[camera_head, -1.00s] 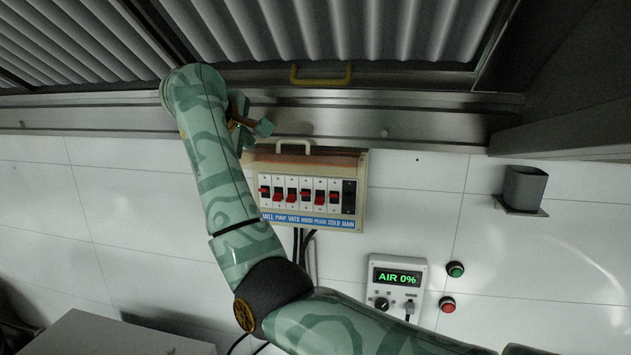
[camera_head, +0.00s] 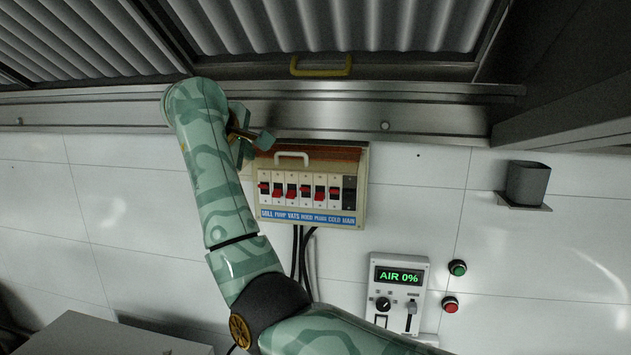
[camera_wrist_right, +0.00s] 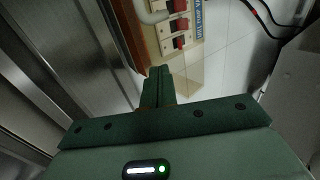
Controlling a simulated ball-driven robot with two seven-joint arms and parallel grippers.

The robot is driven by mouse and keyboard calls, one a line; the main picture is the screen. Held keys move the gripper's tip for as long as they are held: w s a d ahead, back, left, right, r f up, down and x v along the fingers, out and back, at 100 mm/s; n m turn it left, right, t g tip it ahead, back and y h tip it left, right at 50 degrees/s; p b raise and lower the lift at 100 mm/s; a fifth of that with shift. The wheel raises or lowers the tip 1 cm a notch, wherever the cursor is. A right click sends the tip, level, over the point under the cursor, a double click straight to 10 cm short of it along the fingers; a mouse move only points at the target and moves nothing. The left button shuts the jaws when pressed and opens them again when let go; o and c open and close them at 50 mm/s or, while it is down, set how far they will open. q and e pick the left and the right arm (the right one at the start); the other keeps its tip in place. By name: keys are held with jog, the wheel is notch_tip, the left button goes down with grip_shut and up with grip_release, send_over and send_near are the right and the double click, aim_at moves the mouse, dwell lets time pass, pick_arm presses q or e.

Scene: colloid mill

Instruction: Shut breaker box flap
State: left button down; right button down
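The breaker box (camera_head: 363,190) is on the white wall, with red-levered switches and a blue label strip. Its brown tinted flap (camera_head: 335,153) with a white handle (camera_head: 292,157) is at the box's top, and the switches below it show uncovered. My right gripper (camera_head: 264,140) is at the box's upper left corner, close to the flap; contact cannot be told. In the right wrist view its green fingers (camera_wrist_right: 158,86) are together with nothing seen between them, just below the box's edge. The handle (camera_wrist_right: 157,13) shows there beyond the fingertips. My left gripper is out of view.
A metal ledge (camera_head: 420,122) and a hood with a yellow handle (camera_head: 320,70) lie above the box. Below are cables, an AIR 0% panel (camera_head: 399,280), a green button (camera_head: 457,268) and a red button (camera_head: 450,305). A grey cup-like holder (camera_head: 527,182) is at right.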

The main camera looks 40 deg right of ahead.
aim_at(247, 175)
jog(key=shift+f+b, duration=2.15)
jog(key=shift+f, duration=0.5)
jog(key=shift+r, duration=0.1)
jog(key=s+a+b, duration=0.1)
jog(key=s+a, duration=0.5)
jog(key=a, duration=0.1)
jog(key=shift+s+a+b, duration=0.25)
jog(key=shift+a+b, duration=0.05)
